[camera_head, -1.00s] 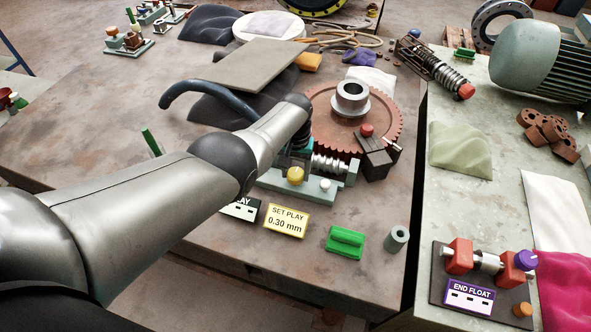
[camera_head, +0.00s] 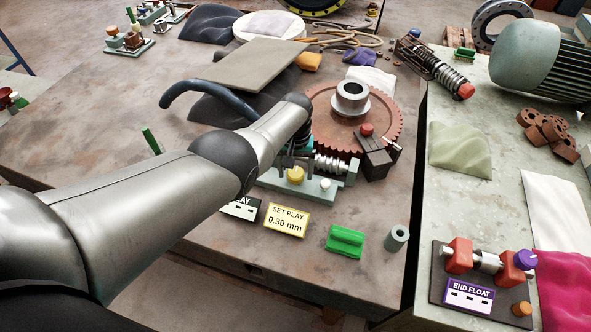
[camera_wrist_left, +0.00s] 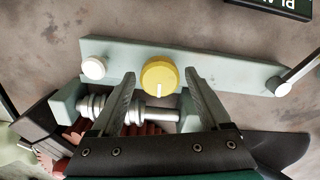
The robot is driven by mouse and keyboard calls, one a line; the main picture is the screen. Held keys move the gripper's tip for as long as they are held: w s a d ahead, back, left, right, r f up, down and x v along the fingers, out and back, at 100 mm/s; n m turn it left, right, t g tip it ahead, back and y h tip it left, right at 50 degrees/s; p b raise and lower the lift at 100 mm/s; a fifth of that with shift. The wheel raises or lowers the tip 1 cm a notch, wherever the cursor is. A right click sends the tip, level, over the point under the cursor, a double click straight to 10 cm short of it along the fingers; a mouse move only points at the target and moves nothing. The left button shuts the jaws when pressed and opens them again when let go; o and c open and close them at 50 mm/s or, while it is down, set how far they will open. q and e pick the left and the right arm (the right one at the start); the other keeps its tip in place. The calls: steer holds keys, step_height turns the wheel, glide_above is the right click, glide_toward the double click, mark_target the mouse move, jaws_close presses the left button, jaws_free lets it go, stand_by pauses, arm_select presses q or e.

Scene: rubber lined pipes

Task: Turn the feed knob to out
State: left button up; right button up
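A round yellow knob (camera_head: 295,175) sits on the pale green worm-gear fixture (camera_head: 318,188). I take it for the feed knob; no "out" marking is readable. In the left wrist view the knob (camera_wrist_left: 158,74) has a pale pointer line running toward the bottom of the picture. My left gripper (camera_head: 296,164) is at the knob. In the left wrist view its two fingers (camera_wrist_left: 160,75) are open, one on each side of the knob, with a visible gap on both sides. My left arm hides part of the fixture in the head view. My right gripper is not in view.
A white button (camera_wrist_left: 94,68) is on the same fixture. The metal worm (camera_head: 328,165) and large rusty gear (camera_head: 385,125) are just behind. A black block with red knob (camera_head: 374,160) stands right.

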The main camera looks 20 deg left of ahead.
mark_target(296, 172)
arm_select(q)
steer(key=shift+o, duration=0.5)
steer(key=shift+r+p, duration=0.55)
steer(key=shift+r, duration=0.05)
step_height(296, 172, up, 6)
steer(key=p, duration=0.4)
steer(key=shift+r, duration=0.25)
step_height(296, 172, up, 8)
steer(key=p, duration=0.2)
steer(key=shift+f, duration=0.25)
